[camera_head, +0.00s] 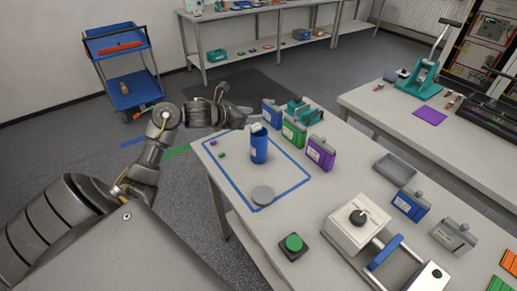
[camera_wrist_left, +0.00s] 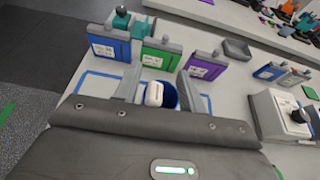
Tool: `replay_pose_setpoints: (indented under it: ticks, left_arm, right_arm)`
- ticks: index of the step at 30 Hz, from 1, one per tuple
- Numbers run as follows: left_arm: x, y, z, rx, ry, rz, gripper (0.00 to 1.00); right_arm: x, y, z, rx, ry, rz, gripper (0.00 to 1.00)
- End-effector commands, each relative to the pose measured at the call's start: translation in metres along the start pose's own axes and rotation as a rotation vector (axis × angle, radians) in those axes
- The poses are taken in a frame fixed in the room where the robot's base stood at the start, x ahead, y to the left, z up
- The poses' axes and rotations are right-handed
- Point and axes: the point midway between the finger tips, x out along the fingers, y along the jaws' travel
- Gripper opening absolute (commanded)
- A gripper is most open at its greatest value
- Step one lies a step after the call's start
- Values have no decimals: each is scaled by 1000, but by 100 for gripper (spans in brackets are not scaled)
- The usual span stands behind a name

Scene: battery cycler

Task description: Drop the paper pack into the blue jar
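The blue jar (camera_head: 259,150) stands upright and open inside the blue taped outline on the table. The small white paper pack (camera_head: 256,127) shows at the jar's mouth, its top above the rim. In the left wrist view the pack (camera_wrist_left: 154,93) overlaps the near left part of the jar's opening (camera_wrist_left: 170,97); how deep it sits is hidden. My left gripper (camera_head: 243,110) is just behind and above the jar. Its two fingers stand apart on either side of the pack with gaps, so it looks open. My right gripper is not in view.
Blue, green and purple battery packs (camera_head: 320,152) stand behind and right of the jar. A grey round lid (camera_head: 263,194) and a green button (camera_head: 293,243) lie in front. A white press device (camera_head: 357,224) and a grey tray (camera_head: 394,170) are to the right.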

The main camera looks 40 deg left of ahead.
Motion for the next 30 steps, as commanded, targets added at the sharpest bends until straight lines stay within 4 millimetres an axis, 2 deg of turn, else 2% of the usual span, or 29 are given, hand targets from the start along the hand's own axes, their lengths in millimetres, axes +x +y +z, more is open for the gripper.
replay_pose_setpoints:
  ticks: [9,13,24,30]
  left_arm:
    - [0,0,0,1,0,0,48]
    - [-9,1,-1,4,-1,2,48]
    - [-77,0,-4,7,3,2,48]
    - [-102,0,-2,1,1,0,48]
  right_arm:
    - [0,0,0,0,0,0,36]
    - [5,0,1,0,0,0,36]
    - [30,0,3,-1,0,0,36]
    - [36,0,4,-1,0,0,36]
